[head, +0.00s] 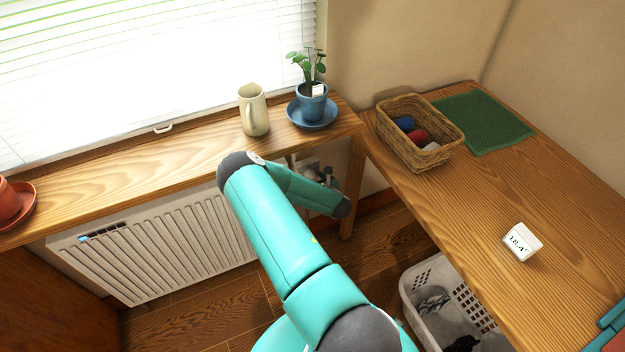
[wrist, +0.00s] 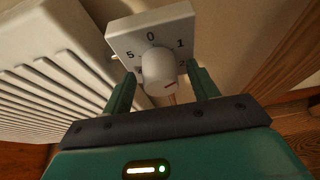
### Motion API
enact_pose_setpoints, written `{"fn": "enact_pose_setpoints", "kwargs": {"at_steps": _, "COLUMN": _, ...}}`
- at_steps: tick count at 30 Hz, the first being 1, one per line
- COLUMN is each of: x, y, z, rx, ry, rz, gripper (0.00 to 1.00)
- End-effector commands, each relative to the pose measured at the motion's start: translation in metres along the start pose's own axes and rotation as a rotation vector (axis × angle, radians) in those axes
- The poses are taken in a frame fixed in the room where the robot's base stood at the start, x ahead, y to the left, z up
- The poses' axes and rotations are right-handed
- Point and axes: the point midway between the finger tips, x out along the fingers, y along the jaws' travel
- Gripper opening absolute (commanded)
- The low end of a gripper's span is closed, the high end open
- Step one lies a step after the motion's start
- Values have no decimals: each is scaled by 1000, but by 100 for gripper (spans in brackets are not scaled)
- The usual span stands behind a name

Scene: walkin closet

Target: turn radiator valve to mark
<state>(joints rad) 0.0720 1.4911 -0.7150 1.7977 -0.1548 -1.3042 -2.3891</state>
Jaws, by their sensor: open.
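My gripper (wrist: 160,82) is open, with one green finger on each side of the knob. I cannot tell whether either finger touches it. In the head view my teal arm reaches down beside the radiator (head: 165,248), and the knob is not clearly visible there.
A wooden shelf (head: 185,155) runs above the radiator, holding a cream jug (head: 253,110) and a potted plant on a blue saucer (head: 312,112). A laundry basket (head: 420,285) stands below.

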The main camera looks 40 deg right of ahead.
Motion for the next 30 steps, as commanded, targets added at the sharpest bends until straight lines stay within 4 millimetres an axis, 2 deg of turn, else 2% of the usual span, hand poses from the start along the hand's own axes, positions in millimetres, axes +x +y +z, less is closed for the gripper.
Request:
{"fn": "enact_pose_setpoints", "kwargs": {"at_steps": 9, "x": 4, "y": 0, "z": 0, "rx": 0, "ry": 0, "rz": 0, "gripper": 57}}
{"fn": "enact_pose_setpoints", "kwargs": {"at_steps": 15, "x": 4, "y": 0, "z": 0, "rx": 0, "ry": 0, "rz": 1, "gripper": 18}}
{"fn": "enact_pose_setpoints", "kwargs": {"at_steps": 16, "x": 4, "y": 0, "z": 0, "rx": 0, "ry": 0, "rz": 1, "gripper": 15}}
{"fn": "enact_pose_setpoints", "kwargs": {"at_steps": 30, "x": 4, "y": -1, "z": 0, "rx": 85, "ry": -1, "rz": 36, "gripper": 15}}
